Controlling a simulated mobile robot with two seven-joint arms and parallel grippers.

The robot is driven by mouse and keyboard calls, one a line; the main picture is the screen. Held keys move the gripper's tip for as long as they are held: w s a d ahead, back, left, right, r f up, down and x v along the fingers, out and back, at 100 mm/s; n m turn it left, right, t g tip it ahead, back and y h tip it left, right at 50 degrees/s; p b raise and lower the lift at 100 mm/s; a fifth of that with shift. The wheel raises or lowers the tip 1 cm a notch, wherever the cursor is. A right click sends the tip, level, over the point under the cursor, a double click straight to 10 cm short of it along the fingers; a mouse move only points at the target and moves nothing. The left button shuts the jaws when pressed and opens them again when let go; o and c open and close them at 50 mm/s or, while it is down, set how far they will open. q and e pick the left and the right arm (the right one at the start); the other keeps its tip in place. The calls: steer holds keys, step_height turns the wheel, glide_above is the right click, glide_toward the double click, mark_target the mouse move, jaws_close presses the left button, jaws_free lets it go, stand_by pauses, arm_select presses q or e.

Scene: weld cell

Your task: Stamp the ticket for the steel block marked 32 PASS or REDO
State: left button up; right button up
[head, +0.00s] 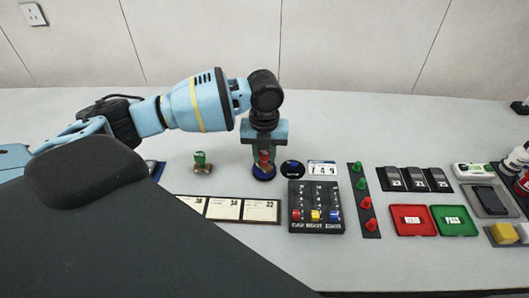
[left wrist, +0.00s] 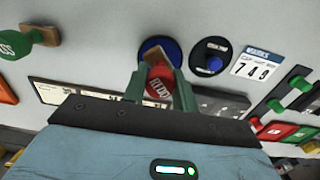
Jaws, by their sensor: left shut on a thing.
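My left gripper (head: 264,155) points down over a round blue pad (head: 263,174) and is shut on the red stamp (head: 264,158). In the left wrist view the red stamp (left wrist: 160,84) reads REDO between the fingers, and the blue pad (left wrist: 151,46) lies beyond it. I cannot tell whether the stamp touches the pad. The green stamp (head: 202,162) stands apart to the left; it also shows in the left wrist view (left wrist: 20,42). The ticket marked 32 (head: 260,211) is the rightmost of the row of tickets. I cannot make out a steel block marked 32.
A black panel with coloured sliders (head: 316,208) stands right of the tickets. A black disc (head: 292,169) and a 749 card (head: 322,169) lie behind it. Farther right are red and green pegs (head: 361,184), dark numbered pieces (head: 417,180), a red tray (head: 414,233) and a green tray (head: 451,232).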

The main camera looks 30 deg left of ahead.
arm_select(q)
steer(key=shift+f, duration=0.35)
arm_select(e)
steer(key=shift+a+f, duration=0.1)
steer(key=shift+a, duration=0.1)
steer(key=shift+s+d, duration=0.1)
steer(key=shift+d, duration=0.1)
stand_by(0.3)
